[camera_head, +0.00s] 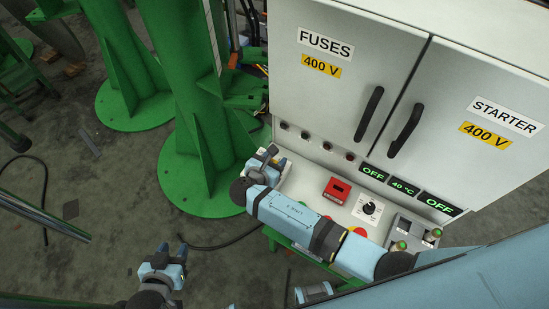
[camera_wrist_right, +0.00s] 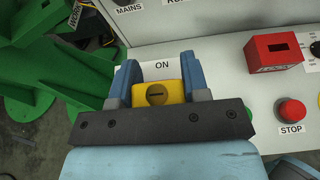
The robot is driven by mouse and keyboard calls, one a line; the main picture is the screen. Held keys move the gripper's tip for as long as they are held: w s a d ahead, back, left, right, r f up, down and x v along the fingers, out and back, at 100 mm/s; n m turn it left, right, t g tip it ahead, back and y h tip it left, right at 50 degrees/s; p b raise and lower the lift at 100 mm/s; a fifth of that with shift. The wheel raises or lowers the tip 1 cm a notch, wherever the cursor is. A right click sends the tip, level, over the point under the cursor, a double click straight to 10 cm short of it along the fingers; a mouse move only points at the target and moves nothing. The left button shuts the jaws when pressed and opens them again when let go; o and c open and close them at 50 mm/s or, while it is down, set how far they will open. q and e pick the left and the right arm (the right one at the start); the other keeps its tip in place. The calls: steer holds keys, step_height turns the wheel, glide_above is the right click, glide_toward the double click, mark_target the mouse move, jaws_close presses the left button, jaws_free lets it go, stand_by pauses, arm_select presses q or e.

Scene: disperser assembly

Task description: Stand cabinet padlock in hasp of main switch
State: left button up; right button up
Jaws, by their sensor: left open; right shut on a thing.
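My right gripper (camera_wrist_right: 158,88) is shut on a yellow padlock (camera_wrist_right: 157,94), whose slotted end faces the wrist camera. The shackle is hidden. In the head view the right gripper (camera_head: 268,163) is at the left end of the cabinet's control panel (camera_head: 300,190), and the padlock cannot be made out. A white ON label (camera_wrist_right: 162,66) shows just beyond the padlock. The main switch and its hasp cannot be made out; whether the padlock touches anything there cannot be told. My left gripper (camera_head: 172,257) is open and empty over the floor, lower left.
A red slotted box (camera_wrist_right: 273,52), a black knob (camera_head: 370,207) and a red STOP button (camera_wrist_right: 291,111) are on the panel to the right. Cabinet doors with black handles (camera_head: 369,113) rise behind. A green column (camera_head: 198,110) stands close on the left.

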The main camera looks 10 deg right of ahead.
steer(key=shift+r, duration=0.1)
stand_by(0.6)
steer(key=shift+p, duration=0.4)
steer(key=shift+p, duration=0.4)
steer(key=shift+f+b, duration=1.2)
steer(key=shift+f, duration=1.05)
steer(key=o, duration=1.1)
